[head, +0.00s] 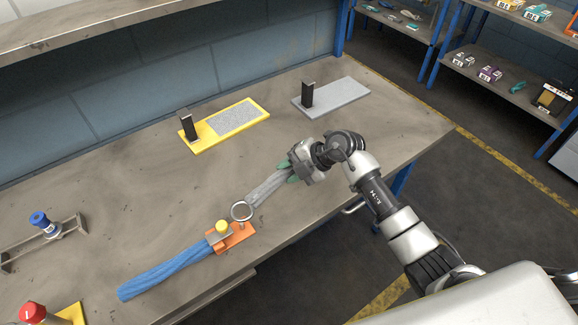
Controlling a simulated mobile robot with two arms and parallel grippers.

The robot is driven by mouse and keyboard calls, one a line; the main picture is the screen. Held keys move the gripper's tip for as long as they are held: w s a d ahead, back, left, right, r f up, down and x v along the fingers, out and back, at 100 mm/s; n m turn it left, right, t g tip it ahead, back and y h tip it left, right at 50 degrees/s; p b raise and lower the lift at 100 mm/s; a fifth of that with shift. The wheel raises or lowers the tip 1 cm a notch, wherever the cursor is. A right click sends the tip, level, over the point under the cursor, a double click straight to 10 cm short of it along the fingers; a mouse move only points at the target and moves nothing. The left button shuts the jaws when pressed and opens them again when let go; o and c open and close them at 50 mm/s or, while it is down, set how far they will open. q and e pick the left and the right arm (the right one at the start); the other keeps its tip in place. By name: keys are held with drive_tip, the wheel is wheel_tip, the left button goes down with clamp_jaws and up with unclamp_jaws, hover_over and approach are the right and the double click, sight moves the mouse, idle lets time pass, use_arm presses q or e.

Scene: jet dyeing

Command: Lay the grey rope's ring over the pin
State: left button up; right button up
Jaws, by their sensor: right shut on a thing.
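The grey rope (266,188) runs over the worktable from my right gripper (290,173) down-left to its metal ring (232,209). My right gripper is shut on the grey rope at its upper right end, with greenish fingertips beside it. The ring is at the upper edge of a small orange base (242,241). A yellow-topped knob (222,227) stands on the left of that base, beside the ring. I cannot make out a pin inside the ring, nor whether the ring touches the base. My left gripper is not in view.
A blue rope (168,271) runs left from the orange base. A yellow plate (206,141) and a grey plate (345,97), each with a black upright, stand at the back. A blue-topped fixture (42,222) and a red knob (33,311) are at left.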

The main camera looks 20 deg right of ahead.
sight(289, 189)
drive_tip(key=shift+f+b, duration=0.6)
drive_tip(key=shift+f, duration=0.95)
drive_tip(key=shift+r+p, duration=0.25)
drive_tip(key=shift+p, duration=0.35)
drive_tip(key=shift+p, duration=0.9)
drive_tip(key=shift+f+b, duration=0.5)
drive_tip(key=shift+f, duration=0.5)
drive_tip(key=shift+r, duration=0.15)
drive_tip(key=shift+r+p, duration=0.5)
drive_tip(key=shift+p, duration=0.35)
